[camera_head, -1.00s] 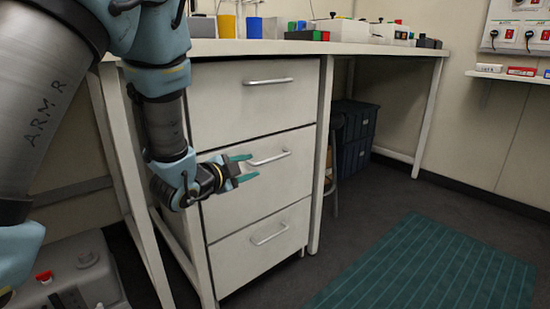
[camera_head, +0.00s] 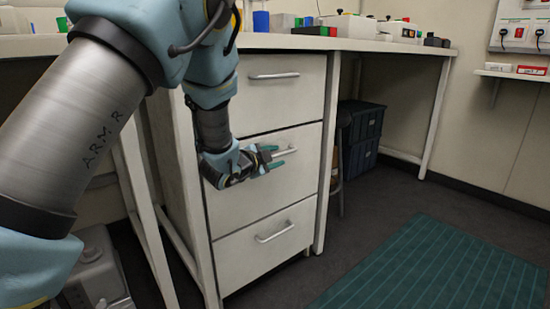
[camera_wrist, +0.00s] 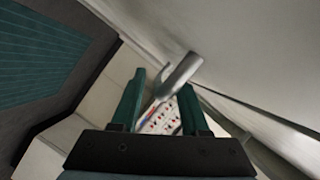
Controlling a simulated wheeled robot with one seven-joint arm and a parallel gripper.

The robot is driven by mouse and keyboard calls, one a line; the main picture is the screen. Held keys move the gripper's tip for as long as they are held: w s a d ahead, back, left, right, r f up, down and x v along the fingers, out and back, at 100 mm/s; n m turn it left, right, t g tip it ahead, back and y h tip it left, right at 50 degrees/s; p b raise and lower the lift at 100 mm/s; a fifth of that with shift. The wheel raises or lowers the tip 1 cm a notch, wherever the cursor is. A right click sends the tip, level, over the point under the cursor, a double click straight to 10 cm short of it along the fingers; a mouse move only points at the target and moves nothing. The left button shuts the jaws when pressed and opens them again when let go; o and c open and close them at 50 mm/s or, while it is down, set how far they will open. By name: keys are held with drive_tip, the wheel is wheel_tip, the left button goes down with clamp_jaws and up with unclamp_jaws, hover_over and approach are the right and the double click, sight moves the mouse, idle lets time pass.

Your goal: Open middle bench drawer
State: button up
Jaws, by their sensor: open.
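The bench drawer unit has three stacked drawers with bar handles. The middle drawer (camera_head: 300,172) is closed, its front level with the others. Its handle (camera_head: 287,152) is partly hidden by my gripper (camera_head: 273,158). In the wrist view the silver handle (camera_wrist: 180,75) lies between and just beyond the green fingertips of my gripper (camera_wrist: 162,100), close to the drawer front (camera_wrist: 240,60). The fingers are apart, one on each side of the handle. I cannot tell whether either finger touches it.
The closed top drawer (camera_head: 287,95) is above and the closed bottom drawer (camera_head: 260,250) below. The bench top (camera_head: 290,42) overhangs them. Dark crates (camera_head: 362,130) and a stool (camera_head: 341,160) stand under the bench to the right. Floor with a green mat (camera_head: 430,265) lies clear in front.

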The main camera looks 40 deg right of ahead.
clamp_jaws()
idle(1.3)
